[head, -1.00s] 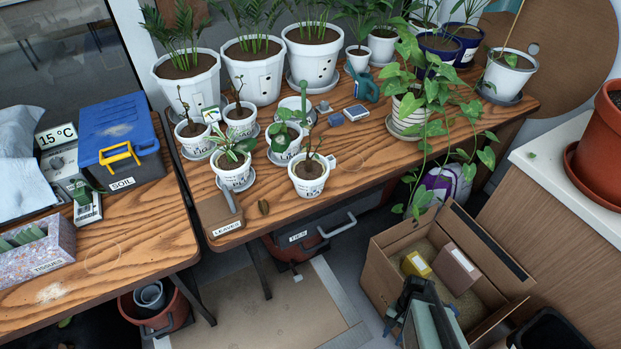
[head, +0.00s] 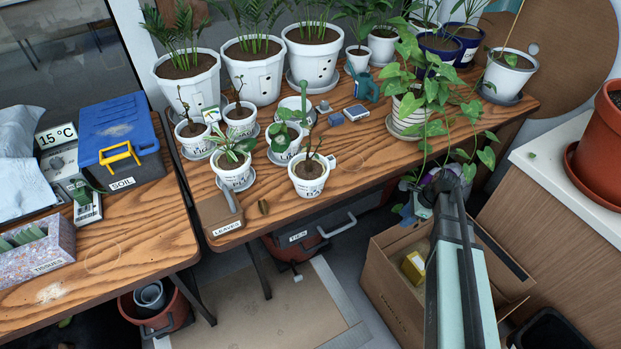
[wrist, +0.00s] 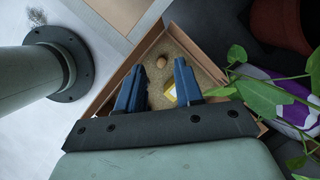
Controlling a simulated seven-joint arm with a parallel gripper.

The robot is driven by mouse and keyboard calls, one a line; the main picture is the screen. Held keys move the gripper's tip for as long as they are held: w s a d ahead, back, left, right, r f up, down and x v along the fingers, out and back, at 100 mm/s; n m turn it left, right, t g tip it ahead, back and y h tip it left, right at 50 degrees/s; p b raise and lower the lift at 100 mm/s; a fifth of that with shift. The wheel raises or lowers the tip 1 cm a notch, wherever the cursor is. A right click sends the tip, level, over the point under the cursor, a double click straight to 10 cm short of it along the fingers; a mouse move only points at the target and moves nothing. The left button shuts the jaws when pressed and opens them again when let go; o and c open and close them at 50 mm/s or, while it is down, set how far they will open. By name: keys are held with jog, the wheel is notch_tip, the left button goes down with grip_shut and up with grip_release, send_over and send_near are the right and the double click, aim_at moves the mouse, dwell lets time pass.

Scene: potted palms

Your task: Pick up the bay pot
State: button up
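Several small white pots with lettered labels stand on the wooden table in the head view. One is at the front right (head: 309,187), one at the front left (head: 236,177), one at the far left (head: 196,145), one behind (head: 240,127) and one on the right (head: 285,152). The lettering is too small for me to tell surely which is the bay pot. My gripper (head: 408,213) is right of these pots, beyond the table's front edge and above the cardboard box. In the wrist view my gripper (wrist: 159,66) has its blue fingers apart with nothing between them.
The cardboard box (head: 395,292) holds a yellow item (head: 413,266). A trailing vine plant (head: 436,92) hangs over the table's right end near my arm. Large palm pots (head: 313,62) line the back.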

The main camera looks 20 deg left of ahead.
jog(key=w+a+r+m+t+y, duration=0.1)
jog(key=w+a+r+m, duration=0.15)
jog(key=w+r, duration=0.55)
jog(key=w+a+r+m+t+y, duration=0.1)
jog(key=w+r+m, duration=0.3)
jog(key=r, duration=0.9)
jog(key=s+a+r+n+g+h, duration=0.1)
jog(key=s+a+r+n, duration=0.1)
jog(key=s+a+r, duration=0.35)
jog(key=s+a+r+n+g, duration=0.1)
jog(key=s+a+r, duration=0.15)
jog(key=a, duration=0.65)
jog(key=s+a+r+n+g+h, duration=0.1)
jog(key=s+a+r+n+g, duration=0.2)
jog(key=a, duration=0.4)
jog(key=shift+m+t, duration=0.65)
jog(key=shift+t, duration=0.05)
jog(key=x, duration=0.4)
jog(key=a+x, duration=0.1)
jog(key=x, duration=0.6)
jog(key=shift+w+a+f, duration=0.1)
jog(key=shift+w+a, duration=0.2)
jog(key=shift+c, duration=0.5)
grip_shut()
